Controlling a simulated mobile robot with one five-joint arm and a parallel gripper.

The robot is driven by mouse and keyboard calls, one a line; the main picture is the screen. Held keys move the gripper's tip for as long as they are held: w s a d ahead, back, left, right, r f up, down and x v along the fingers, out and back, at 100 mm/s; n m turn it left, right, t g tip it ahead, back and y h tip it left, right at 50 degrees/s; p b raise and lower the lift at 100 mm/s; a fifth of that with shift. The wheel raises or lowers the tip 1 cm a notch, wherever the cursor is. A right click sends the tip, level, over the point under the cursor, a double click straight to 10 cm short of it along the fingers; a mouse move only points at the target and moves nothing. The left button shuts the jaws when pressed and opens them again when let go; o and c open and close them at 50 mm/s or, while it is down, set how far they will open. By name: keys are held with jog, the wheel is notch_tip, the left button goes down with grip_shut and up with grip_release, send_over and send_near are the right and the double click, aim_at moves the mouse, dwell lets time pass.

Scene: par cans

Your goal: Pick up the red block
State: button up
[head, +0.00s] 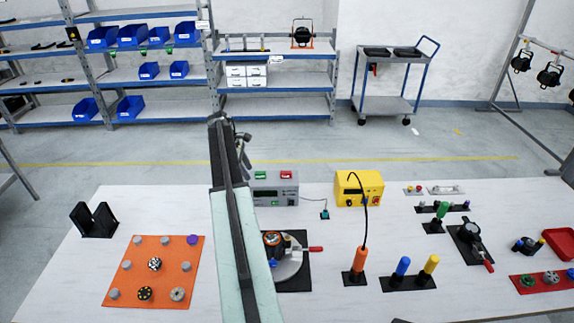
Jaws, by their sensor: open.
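I cannot make out a plain red block in the head view. Red things that show are a red tray (560,243) at the right edge, a red mat (516,284) with round knobs at the front right, and a red-tipped lever (315,249) by the round dial fixture. My arm rises over the table left of centre. My gripper (243,140) shows only as a small dark part beside the arm's upper end. It is open and looks empty, well apart from the table things. The arm hides part of the table behind it.
The white table (330,220) holds an orange mat (123,267) with round pieces, a grey power supply (275,197), a yellow box (359,200), an orange-handled tool (360,260), and blue and yellow handles (403,266). Shelves and a cart (385,105) stand behind.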

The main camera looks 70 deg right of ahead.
send_near(285, 172)
jog(key=f, duration=0.2)
jog(key=f+b, duration=0.1)
jog(key=s+b, duration=0.1)
jog(key=shift+d+f+n+g, duration=0.4)
jog(key=b+x, duration=0.4)
jog(key=x, duration=0.1)
jog(key=shift+f+b, duration=0.15)
jog(key=shift+b, duration=0.25)
jog(key=shift+w, duration=0.1)
jog(key=shift+c, duration=0.3)
grip_shut()
